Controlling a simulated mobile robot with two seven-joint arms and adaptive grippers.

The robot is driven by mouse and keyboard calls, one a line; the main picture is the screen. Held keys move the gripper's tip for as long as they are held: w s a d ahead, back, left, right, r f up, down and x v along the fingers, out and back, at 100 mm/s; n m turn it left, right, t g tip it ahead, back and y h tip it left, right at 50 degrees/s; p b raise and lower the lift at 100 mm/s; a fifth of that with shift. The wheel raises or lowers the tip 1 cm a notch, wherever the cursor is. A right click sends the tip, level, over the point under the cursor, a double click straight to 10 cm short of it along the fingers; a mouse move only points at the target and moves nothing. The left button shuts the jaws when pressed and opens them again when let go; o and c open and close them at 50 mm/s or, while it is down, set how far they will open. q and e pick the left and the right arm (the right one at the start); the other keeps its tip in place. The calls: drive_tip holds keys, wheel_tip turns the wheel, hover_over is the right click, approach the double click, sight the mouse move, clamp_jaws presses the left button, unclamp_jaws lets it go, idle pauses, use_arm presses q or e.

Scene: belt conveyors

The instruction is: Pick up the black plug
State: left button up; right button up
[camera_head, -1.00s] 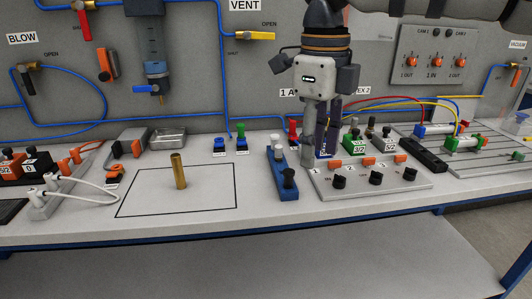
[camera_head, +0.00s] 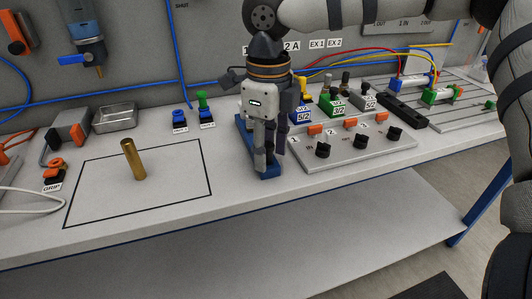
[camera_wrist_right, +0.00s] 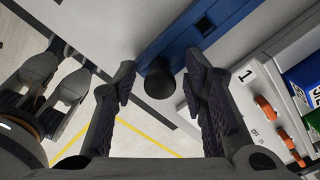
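The black plug (camera_wrist_right: 160,82) shows in the right wrist view as a dark round knob at the near end of the blue rack (camera_wrist_right: 177,42). My right gripper (camera_wrist_right: 160,84) is open, with one finger on each side of the plug and a visible gap to both. In the head view, my right gripper (camera_head: 267,162) points down over the blue rack (camera_head: 240,127) and hides the plug. My left gripper (camera_wrist_right: 55,78) shows at the left of the wrist view, its fingers apart and empty, away from the rack. It is outside the head view.
A panel with black knobs and orange switches (camera_head: 355,146) stands close right of the rack. Blue and green plugs (camera_head: 203,102) sit behind. The bench front edge is near.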

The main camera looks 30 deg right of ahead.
clamp_jaws()
